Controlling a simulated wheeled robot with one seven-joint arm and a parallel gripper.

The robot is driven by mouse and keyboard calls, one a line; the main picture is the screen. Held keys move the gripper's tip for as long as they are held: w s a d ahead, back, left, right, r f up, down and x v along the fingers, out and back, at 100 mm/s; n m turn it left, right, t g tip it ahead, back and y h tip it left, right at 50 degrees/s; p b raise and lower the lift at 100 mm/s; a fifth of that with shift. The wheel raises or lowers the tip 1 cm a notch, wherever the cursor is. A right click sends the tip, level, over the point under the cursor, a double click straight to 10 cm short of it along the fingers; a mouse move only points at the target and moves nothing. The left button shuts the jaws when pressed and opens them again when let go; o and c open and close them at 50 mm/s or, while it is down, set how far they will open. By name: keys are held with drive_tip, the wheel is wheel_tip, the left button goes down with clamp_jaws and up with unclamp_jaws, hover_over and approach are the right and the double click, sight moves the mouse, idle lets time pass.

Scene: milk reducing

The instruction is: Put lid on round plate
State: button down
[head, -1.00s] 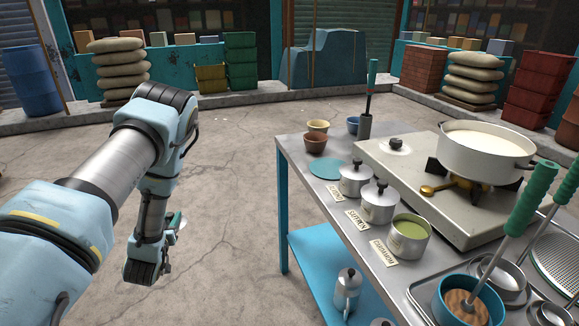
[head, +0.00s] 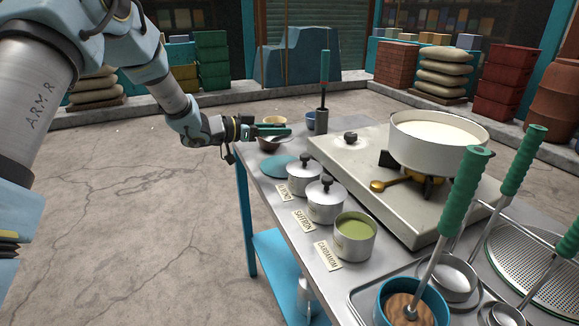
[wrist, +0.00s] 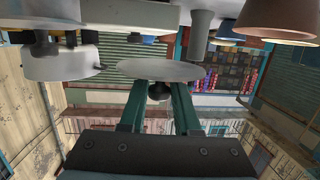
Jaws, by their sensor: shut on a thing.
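My gripper (head: 280,131) is over the far left corner of the steel table in the head view. Its green fingers are shut on the knob of a grey round lid (wrist: 160,70), which shows as a flat disc in the wrist view. In the head view the lid is partly hidden by the fingers. The round plate (head: 278,166), a flat teal disc, lies on the table just nearer than my gripper and looks empty. The lid is apart from it, above and a little beyond. The cardamom pot (head: 354,238) is open, with green contents.
Two lidded pots, almond (head: 304,175) and saffron (head: 326,201), stand right of the plate.

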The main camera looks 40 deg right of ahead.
hover_over(283, 165)
wheel_tip(283, 165, down, 5)
drive_tip(key=shift+r+p, duration=0.15)
drive_tip(key=shift+p, duration=0.3)
drive_tip(key=shift+f+p, duration=0.35)
drive_tip(key=shift+f, duration=1.9)
drive_tip(key=shift+f, duration=0.15)
drive_tip(key=c, duration=0.6)
unclamp_jaws()
drive_tip(key=b+v, duration=0.2)
drive_tip(key=v, duration=1)
drive_tip(key=shift+w+d, duration=0.1)
drive_tip(key=shift+w, duration=0.05)
